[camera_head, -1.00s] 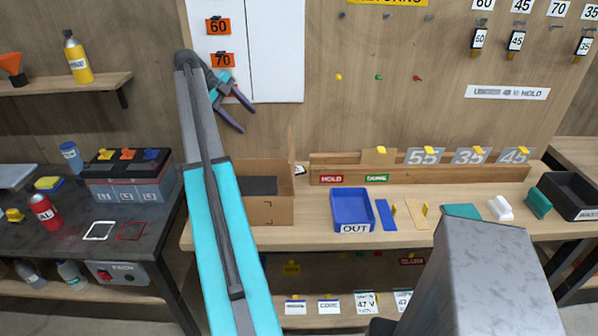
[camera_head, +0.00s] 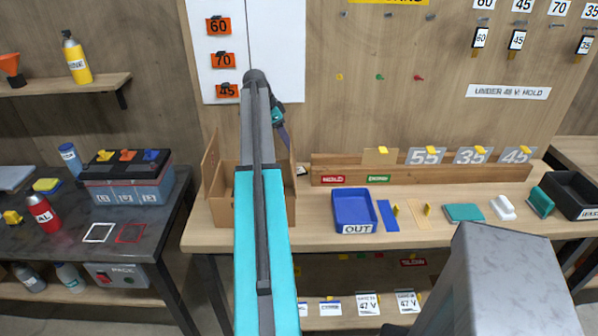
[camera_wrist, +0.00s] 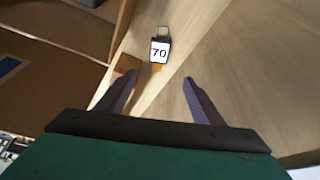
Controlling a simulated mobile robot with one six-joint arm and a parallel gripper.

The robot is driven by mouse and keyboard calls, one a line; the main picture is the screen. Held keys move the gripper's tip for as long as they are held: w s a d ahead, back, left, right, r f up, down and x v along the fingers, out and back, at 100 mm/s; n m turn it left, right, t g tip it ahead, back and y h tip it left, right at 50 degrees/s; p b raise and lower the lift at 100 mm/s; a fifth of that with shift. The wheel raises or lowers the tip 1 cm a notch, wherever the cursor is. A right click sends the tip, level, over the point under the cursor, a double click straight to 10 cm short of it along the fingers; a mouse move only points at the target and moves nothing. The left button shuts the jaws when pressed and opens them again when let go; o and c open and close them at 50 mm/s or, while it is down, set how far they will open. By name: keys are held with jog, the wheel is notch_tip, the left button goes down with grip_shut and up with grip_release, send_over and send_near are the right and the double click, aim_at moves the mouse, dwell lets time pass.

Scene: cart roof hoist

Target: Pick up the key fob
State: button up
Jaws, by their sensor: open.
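A key fob (camera_wrist: 159,50) with a dark frame, a white face marked 70 and a metal loop lies on pale wood in the wrist view. A bit of orange shows at its lower edge. In the head view a small dark-and-white thing, probably this fob (camera_head: 301,171), sits at the back of the bench, just right of the cardboard box. My gripper (camera_wrist: 159,80) is open and empty, its two dark fingers apart. The fob appears beyond the fingertips, roughly centred between them. In the head view my gripper (camera_head: 279,125) is partly hidden behind my arm, above the box.
The open cardboard box (camera_head: 220,208) stands beside the fob, its walls raised. The back panel (camera_head: 380,120) rises behind the bench. A wooden rack (camera_head: 330,171) begins just right of the fob. Other fobs (camera_head: 480,38) hang at upper right. A blue OUT tray (camera_head: 354,208) stands farther right.

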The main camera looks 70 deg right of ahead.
jog(key=shift+w, duration=0.15)
jog(key=shift+f, duration=0.1)
jog(key=p, duration=0.2)
send_near(300, 170)
jog(key=shift+s+d+f, duration=0.15)
jog(key=shift+d+f, duration=0.1)
jog(key=shift+f, duration=0.2)
jog(key=shift+s+d+f, duration=0.15)
jog(key=shift+d+f, duration=0.15)
jog(key=shift+f, duration=0.2)
jog(key=shift+f, duration=0.1)
jog(key=shift+p+x, duration=0.8)
jog(key=shift+x, duration=0.05)
jog(key=shift+p+x, duration=0.5)
jog(key=shift+x, duration=1.1)
jog(key=shift+s+a+f, duration=0.1)
jog(key=shift+a+f, duration=0.05)
